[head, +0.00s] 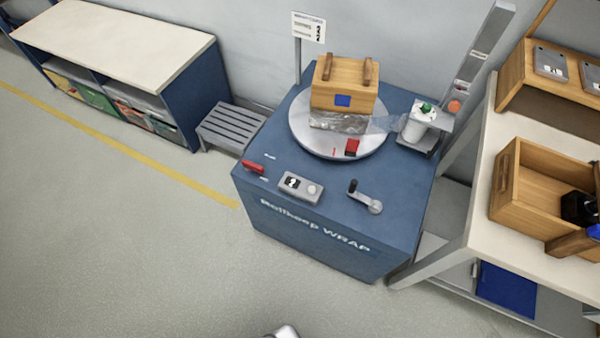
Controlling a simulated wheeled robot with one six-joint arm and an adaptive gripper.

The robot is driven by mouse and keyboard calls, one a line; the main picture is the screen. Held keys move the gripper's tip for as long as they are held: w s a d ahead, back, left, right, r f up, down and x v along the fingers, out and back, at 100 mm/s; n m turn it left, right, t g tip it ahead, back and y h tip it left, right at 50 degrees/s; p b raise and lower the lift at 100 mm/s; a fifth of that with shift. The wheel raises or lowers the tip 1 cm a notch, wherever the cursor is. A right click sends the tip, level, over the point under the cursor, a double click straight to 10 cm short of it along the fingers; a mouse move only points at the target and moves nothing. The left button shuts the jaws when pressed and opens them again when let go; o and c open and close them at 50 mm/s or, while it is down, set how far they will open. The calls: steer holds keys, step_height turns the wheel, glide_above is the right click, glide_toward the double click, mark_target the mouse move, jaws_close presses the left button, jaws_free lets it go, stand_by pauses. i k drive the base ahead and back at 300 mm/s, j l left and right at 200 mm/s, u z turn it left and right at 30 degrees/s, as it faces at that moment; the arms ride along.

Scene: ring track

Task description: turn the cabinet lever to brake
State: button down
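The blue wrap cabinet (330,245) stands in the middle of the head view, with white lettering on its front. A small red lever (253,167) sits at the left edge of its top, between two small white labels (270,156) too small to read. The red handle lies roughly along the left edge. On the right of the top is a grey crank (366,197) with a black knob. A grey box (300,188) with a dial and a button lies between them. My gripper is not in view; only a small light grey part shows at the bottom edge.
A round turntable (300,137) on the cabinet bears a wooden crate (345,98), partly wrapped in film, beside a film roll post (478,60). A slatted stool (230,126) stands left. A workbench (490,210) with an open wooden box is right. The floor in front is clear.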

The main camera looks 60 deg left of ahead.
mark_target(249, 166)
steer(key=u, duration=1.75)
steer(key=i+l, duration=0.1)
steer(key=l, duration=0.25)
steer(key=i+l, duration=0.15)
steer(key=l, duration=0.15)
steer(key=i+l, duration=0.1)
steer(key=l, duration=0.25)
